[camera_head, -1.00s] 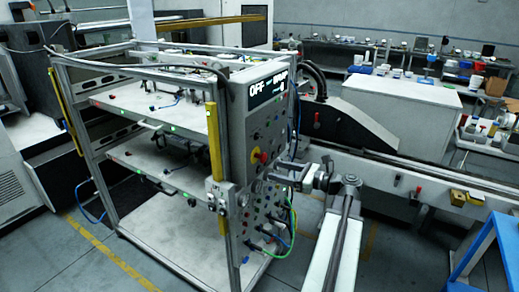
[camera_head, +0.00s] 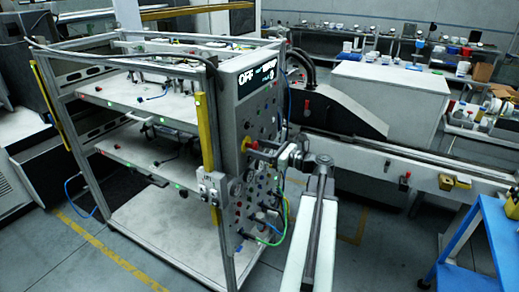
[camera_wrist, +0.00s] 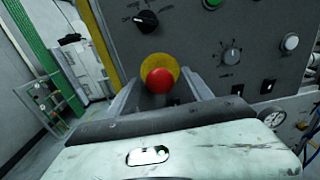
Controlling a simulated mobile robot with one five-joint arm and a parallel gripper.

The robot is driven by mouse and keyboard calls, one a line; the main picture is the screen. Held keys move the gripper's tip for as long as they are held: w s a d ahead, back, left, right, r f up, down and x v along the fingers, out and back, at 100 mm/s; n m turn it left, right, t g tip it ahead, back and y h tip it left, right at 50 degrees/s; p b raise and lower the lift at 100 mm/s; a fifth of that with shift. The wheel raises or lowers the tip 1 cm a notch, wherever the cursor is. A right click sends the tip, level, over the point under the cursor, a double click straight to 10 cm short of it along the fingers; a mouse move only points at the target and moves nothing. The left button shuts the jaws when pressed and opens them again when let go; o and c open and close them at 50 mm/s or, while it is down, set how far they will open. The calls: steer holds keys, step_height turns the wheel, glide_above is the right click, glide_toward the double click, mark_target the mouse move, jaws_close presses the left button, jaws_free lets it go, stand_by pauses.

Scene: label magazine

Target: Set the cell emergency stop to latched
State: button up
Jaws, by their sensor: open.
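The emergency stop is a red mushroom button (camera_wrist: 160,80) on a round yellow plate (camera_wrist: 172,65), on the grey face of a control panel. In the head view the red button (camera_head: 248,142) shows small, partly covered by my gripper (camera_head: 275,150). In the wrist view my gripper (camera_wrist: 164,90) is open and empty, with one finger on each side of the button's lower part. The button is straight ahead between the fingers. I cannot tell whether they touch it, or whether it is pressed in.
The panel (camera_wrist: 240,30) also carries a black rotary switch (camera_wrist: 146,20), a knob (camera_wrist: 231,55), a white button (camera_wrist: 290,42) and a gauge (camera_wrist: 272,117). In the head view, cables (camera_head: 265,240) hang below it. A blue table (camera_head: 495,240) stands at right.

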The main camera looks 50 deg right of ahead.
jaws_close()
stand_by(1.3)
